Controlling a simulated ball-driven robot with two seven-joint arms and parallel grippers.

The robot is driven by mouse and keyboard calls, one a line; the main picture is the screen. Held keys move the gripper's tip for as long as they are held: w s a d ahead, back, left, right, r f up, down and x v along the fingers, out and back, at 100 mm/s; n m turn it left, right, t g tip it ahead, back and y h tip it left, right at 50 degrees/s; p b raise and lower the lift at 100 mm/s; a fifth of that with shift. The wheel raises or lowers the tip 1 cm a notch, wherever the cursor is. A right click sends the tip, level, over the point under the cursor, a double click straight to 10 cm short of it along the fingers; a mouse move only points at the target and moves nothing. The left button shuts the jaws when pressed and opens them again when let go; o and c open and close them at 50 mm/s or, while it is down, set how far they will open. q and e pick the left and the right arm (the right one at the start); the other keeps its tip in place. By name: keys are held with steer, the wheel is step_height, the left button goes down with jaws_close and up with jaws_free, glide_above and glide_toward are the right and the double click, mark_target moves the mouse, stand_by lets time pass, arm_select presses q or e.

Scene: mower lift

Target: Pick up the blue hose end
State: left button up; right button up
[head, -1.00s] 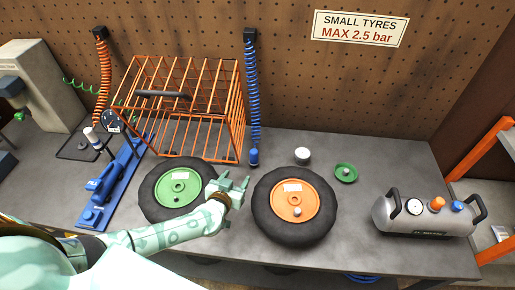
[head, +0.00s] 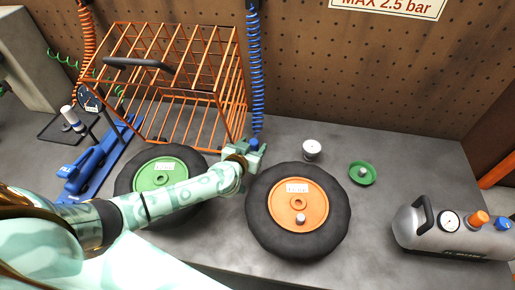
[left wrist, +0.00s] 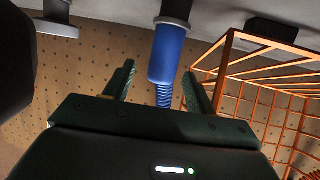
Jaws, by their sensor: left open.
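The blue hose end (head: 255,143) hangs at the bottom of a coiled blue hose (head: 255,75) in front of the pegboard. My left gripper (head: 248,156) is close to it in the head view, just in front of and below its tip, and hides part of it. In the left wrist view the blue hose end (left wrist: 167,54) shows as a blue cylinder just beyond and between the two open fingers of my left gripper (left wrist: 160,88). I see no firm hold on it. My right gripper is not in view.
An orange wire cage (head: 190,100) stands close to the left of the hose. A green-hub wheel (head: 150,176) and an orange-hub wheel (head: 283,232) lie in front. A white-topped can (head: 312,149), green dish (head: 362,173) and grey tank (head: 428,240) are to the right.

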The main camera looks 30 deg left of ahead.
arm_select(q)
steer(key=shift+w+a, duration=0.1)
steer(key=shift+s+r, duration=0.15)
steer(key=shift+s, duration=0.05)
steer(key=shift+s+r, duration=0.1)
steer(key=shift+s, duration=0.05)
steer(key=shift+c, duration=1.2)
steer(key=c, duration=0.9)
steer(key=shift+c, duration=0.2)
